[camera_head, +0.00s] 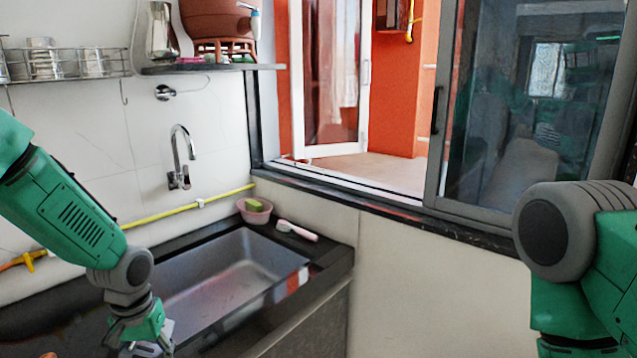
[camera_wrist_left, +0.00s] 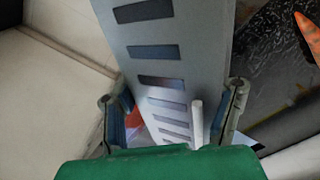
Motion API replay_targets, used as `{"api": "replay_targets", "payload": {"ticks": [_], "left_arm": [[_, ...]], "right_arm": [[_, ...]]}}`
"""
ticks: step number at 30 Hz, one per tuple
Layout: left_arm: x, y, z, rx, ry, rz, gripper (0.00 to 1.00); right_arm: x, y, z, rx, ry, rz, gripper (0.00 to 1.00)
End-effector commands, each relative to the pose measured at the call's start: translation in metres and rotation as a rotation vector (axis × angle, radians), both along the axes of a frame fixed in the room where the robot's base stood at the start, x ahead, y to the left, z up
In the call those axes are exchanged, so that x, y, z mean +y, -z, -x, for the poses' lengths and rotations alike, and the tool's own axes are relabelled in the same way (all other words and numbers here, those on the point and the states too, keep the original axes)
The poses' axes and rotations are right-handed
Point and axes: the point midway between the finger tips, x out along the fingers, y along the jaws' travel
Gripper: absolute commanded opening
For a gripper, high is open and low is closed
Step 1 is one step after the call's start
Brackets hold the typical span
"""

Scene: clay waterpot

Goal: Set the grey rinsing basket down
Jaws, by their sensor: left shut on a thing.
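The grey rinsing basket (camera_wrist_left: 200,60) fills the middle of the left wrist view, a grey panel with a row of dark slots. My left gripper (camera_wrist_left: 172,112) is shut on it, with a finger on either side of the slotted panel. In the head view my left gripper (camera_head: 142,340) is at the bottom edge, in front of the sink, and cut off by the frame. The basket is mostly out of sight there, so I cannot tell whether it touches a surface. My right arm shows at the right, but its gripper is outside the view.
The sink basin (camera_head: 225,262) looks empty. A pink bowl (camera_head: 254,212) with a green sponge and a pink-handled brush (camera_head: 298,231) lie on the dark rim behind it. A faucet (camera_head: 181,160) is on the wall. An orange pointed thing (camera_wrist_left: 307,35) lies right of the basket.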

Motion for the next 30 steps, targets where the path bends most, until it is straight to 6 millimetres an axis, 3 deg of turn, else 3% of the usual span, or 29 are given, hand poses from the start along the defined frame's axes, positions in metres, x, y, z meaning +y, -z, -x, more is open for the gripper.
{"api": "replay_targets", "payload": {"ticks": [15, 27, 30], "left_arm": [[-0.056, -0.013, 0.069, -0.002, 0.092, 0.002, 0.0], [-0.07, -0.018, 0.114, 0.002, 0.131, -0.007, 0.0], [-0.07, -0.008, 0.111, 0.001, 0.129, -0.006, 0.0]], "right_arm": [[0.0, 0.0, 0.0, -0.001, 0.0, 0.0, 0.69], [0.0, 0.0, 0.0, -0.001, 0.0, 0.0, 0.69], [0.0, 0.01, 0.0, -0.001, 0.0, 0.0, 0.69]]}}
